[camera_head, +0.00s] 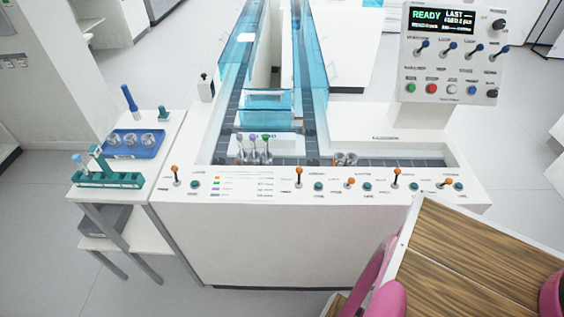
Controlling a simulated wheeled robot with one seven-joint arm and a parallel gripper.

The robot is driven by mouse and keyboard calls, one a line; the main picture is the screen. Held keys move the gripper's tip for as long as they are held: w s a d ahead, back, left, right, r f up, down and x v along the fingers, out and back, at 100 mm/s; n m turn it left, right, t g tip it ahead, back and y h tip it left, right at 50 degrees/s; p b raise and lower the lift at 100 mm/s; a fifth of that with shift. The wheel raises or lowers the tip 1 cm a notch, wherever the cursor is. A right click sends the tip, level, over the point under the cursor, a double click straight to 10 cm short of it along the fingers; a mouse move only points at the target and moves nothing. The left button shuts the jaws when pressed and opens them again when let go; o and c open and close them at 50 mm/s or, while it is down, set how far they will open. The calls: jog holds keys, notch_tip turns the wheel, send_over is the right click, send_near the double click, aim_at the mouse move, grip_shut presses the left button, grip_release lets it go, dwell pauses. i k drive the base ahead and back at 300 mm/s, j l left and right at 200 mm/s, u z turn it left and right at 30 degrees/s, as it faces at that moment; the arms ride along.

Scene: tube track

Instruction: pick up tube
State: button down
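Several small tubes stand in the front part of the track: one with a purple cap (253,140), one with a green cap (266,138) and one with a pale cap (240,140). A green rack (122,180) on the side table at the left holds a tube with a light blue cap (77,160) at its left end. A dark teal upright piece stands beside that tube. My gripper does not show clearly in this view. Which tube the task means cannot be told.
A blue tray (152,137) with several round holders lies behind the rack. Orange-tipped levers (298,170) line the white track bench's front edge. A control panel (452,55) reads READY. A wood-topped surface (470,255) with pink parts fills the lower right. Floor at lower left is clear.

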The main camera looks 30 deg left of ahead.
aim_at(266, 136)
jog(key=u, duration=1.95)
